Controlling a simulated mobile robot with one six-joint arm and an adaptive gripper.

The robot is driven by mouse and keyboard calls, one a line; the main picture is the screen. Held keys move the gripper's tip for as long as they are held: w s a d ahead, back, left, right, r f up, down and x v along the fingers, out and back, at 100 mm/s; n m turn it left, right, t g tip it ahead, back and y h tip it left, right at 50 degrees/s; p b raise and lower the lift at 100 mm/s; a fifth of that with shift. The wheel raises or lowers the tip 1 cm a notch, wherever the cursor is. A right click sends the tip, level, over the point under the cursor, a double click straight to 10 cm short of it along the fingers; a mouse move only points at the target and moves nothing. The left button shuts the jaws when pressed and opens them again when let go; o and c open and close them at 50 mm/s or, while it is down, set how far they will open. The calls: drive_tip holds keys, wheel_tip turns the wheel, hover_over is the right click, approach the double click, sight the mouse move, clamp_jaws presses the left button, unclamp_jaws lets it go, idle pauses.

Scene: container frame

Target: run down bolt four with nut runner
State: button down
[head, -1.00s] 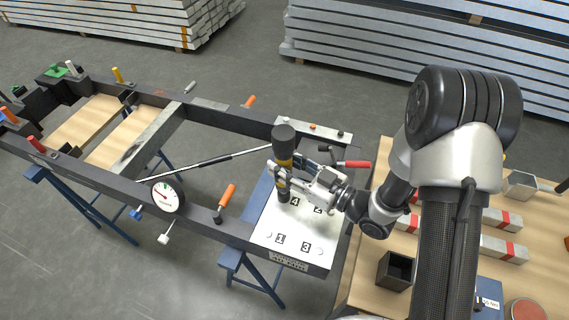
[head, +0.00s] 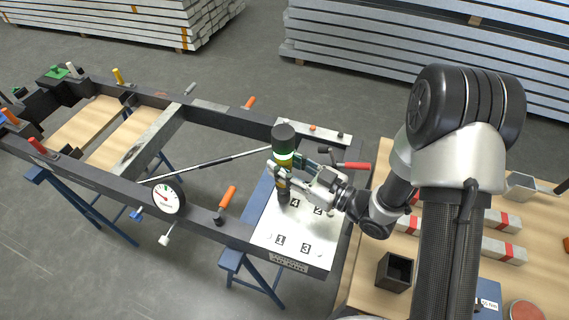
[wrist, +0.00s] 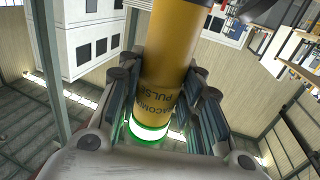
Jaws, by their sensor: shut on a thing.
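The nut runner (head: 284,140) is a dark-topped cylinder with a yellow body and a glowing green ring. It stands about upright over the white plate (head: 267,236), its dark lower end beside the label 4 (head: 295,203). The bolt under it is hidden. My gripper (head: 284,173) is shut around the nut runner from the right. In the wrist view the nut runner's yellow body (wrist: 176,50), with lettering, lies between my gripper's fingers (wrist: 155,95), and the green ring is lit. Labels 1, 2 and 3 also mark the plate.
A red-handled clamp (head: 356,165) stands just right of my gripper. The dark frame (head: 215,112) carries orange-handled clamps and a dial gauge (head: 167,198). A wooden table (head: 365,270) on the right holds a dark open box (head: 395,271) and red-banded bars.

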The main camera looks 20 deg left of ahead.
sight(291, 157)
drive_tip(key=shift+r+p, duration=1.2)
drive_tip(key=shift+r, duration=0.95)
drive_tip(key=shift+w, duration=0.1)
